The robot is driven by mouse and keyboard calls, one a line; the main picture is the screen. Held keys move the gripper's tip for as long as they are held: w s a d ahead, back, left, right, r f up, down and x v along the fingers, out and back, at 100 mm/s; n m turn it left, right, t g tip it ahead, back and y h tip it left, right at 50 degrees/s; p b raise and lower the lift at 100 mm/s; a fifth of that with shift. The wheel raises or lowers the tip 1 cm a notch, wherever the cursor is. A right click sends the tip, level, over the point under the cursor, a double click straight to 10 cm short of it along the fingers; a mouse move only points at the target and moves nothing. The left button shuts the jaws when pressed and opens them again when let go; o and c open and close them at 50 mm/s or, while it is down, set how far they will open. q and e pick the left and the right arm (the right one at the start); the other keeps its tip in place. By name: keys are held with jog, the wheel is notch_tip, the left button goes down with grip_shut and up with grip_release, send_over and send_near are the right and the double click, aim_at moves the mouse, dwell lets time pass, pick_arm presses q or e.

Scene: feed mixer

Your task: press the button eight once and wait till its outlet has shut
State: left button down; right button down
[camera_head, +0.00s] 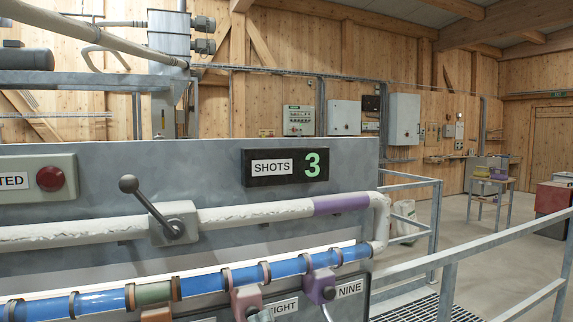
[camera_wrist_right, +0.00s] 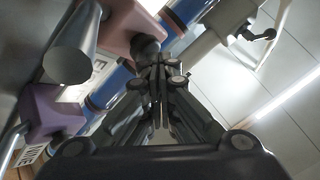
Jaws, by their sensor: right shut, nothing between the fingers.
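A pink block (camera_head: 245,298) sits under the blue pipe beside a label reading "IGHT" (camera_head: 283,307), its left part covered. In the right wrist view, the pink block (camera_wrist_right: 122,22) carries a dark round button (camera_wrist_right: 146,46). My right gripper (camera_wrist_right: 160,68) is shut and empty, its fingertips at the button; I cannot tell whether they touch. Only a small grey piece, perhaps its tip, shows at the bottom edge of the head view. The outlet's mouth is not clear. My left gripper is not in view.
A purple block (camera_head: 320,286) with label NINE (camera_head: 349,289) is right of the pink one. The blue pipe (camera_head: 205,284) runs above. A lever (camera_head: 150,207) sits on the white pipe. A red button (camera_head: 50,178) is far left. Railings (camera_head: 480,247) stand at right.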

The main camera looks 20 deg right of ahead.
jog(key=s+p, duration=0.1)
jog(key=s, duration=0.4)
jog(key=shift+d+p, duration=0.15)
jog(key=shift+p, duration=0.25)
dwell(0.4)
